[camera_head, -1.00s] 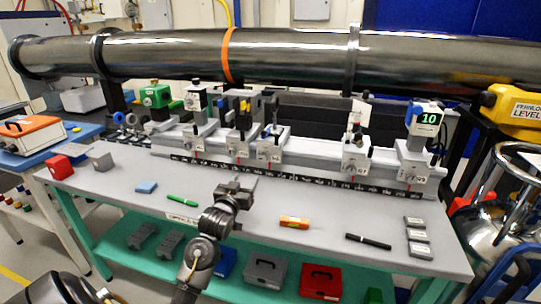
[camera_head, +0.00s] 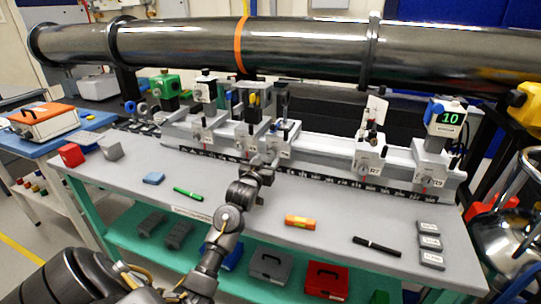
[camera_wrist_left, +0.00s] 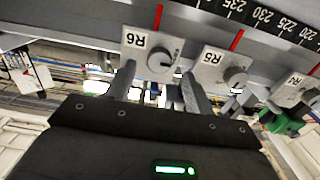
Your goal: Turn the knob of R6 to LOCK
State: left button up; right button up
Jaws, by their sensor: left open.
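The R6 knob (camera_wrist_left: 161,60) is a round grey knob on a light grey plate, beside the label R6 (camera_wrist_left: 135,39) in the left wrist view. I cannot read the markings around it. My left gripper (camera_wrist_left: 159,73) is open, its two fingers on either side of the R6 knob and a little short of it or level with it; I cannot tell whether they touch it. In the head view the left gripper (camera_head: 265,163) is in front of the R6 carriage (camera_head: 284,137) and hides its knob. My right gripper is not in view.
The R5 knob (camera_wrist_left: 235,76) is close beside one finger. The R7 carriage (camera_head: 371,158) stands to the right on the same rail. A green pen (camera_head: 188,192), an orange level (camera_head: 300,222) and a black pen (camera_head: 376,246) lie on the bench front.

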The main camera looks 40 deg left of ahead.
aim_at(271, 154)
pick_arm(q)
jog(key=shift+x, duration=2.1)
jog(key=c, duration=1)
